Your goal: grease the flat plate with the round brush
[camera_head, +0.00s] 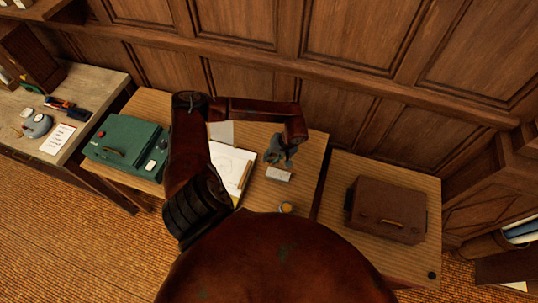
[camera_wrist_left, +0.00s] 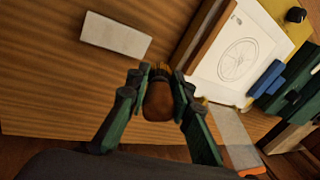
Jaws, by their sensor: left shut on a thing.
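The flat plate (camera_head: 278,174) is a pale grey rectangle lying on the striped wooden board. In the left wrist view the plate (camera_wrist_left: 116,35) lies at the upper left, apart from the gripper. My left gripper (camera_head: 281,159) is over the board, just beyond the plate in the head view. In the left wrist view the left gripper (camera_wrist_left: 159,78) is shut on the round brush (camera_wrist_left: 159,102), which has a rounded brown handle and yellowish bristles partly hidden between the fingers. The brush cannot be made out in the head view. My right gripper is not in view.
A clipboard with a drawing (camera_head: 229,166) lies left of the plate. A small round orange-topped pot (camera_head: 287,207) stands nearer me. A green case (camera_head: 127,143) is on the left, a brown case (camera_head: 387,210) on the right board. Bare wood surrounds the plate.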

